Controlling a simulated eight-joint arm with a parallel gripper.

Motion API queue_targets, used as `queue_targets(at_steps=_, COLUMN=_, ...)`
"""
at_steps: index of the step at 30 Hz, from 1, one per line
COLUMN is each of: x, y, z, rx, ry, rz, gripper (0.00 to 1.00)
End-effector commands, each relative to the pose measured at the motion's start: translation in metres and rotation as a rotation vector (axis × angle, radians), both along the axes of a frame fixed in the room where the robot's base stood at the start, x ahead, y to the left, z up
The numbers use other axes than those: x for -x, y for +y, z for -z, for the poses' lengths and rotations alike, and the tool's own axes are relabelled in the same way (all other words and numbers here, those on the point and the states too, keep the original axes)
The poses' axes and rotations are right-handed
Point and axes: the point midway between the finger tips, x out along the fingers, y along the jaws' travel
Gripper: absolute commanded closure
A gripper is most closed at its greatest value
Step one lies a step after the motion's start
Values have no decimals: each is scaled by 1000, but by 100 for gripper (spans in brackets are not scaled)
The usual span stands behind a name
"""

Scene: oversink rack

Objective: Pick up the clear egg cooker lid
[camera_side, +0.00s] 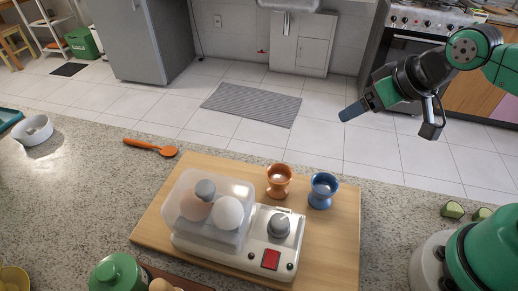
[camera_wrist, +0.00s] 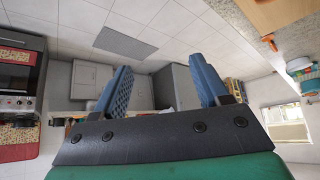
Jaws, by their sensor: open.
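The clear egg cooker lid (camera_side: 183,180) is a see-through dome with a grey knob on top. It sits over two eggs, one brown and one white (camera_side: 229,212), on the egg cooker (camera_side: 279,239), which has a dial and a red switch. The cooker stands on a wooden board on the counter. My gripper (camera_side: 345,113) is up at the right in the side view, well away from the lid and beyond the counter's far edge. Its two blue ridged fingers (camera_wrist: 162,88) are apart in the wrist view, with nothing between them. The lid does not show clearly in the wrist view.
A copper egg cup (camera_side: 279,180) and a blue egg cup (camera_side: 323,190) stand on the wooden board (camera_side: 345,240) right behind the cooker. An orange spoon (camera_side: 152,148) and white dish (camera_side: 33,130) lie left.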

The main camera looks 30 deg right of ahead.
Motion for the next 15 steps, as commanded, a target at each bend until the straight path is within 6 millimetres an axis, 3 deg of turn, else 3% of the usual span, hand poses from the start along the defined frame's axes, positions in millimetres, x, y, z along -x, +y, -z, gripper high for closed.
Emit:
queue_targets(at_steps=4, x=-11, y=49, z=-15, rx=10, ry=40, rz=-204, gripper=32)
queue_targets(at_steps=7, x=-15, y=104, z=-27, rx=28, ry=82, rz=-421, gripper=32)
queue_targets(at_steps=12, x=1, y=193, z=-38, rx=67, ry=143, rz=-755, gripper=32)
queue_targets(at_steps=15, x=14, y=227, z=-41, rx=85, ry=165, rz=-882, gripper=32)
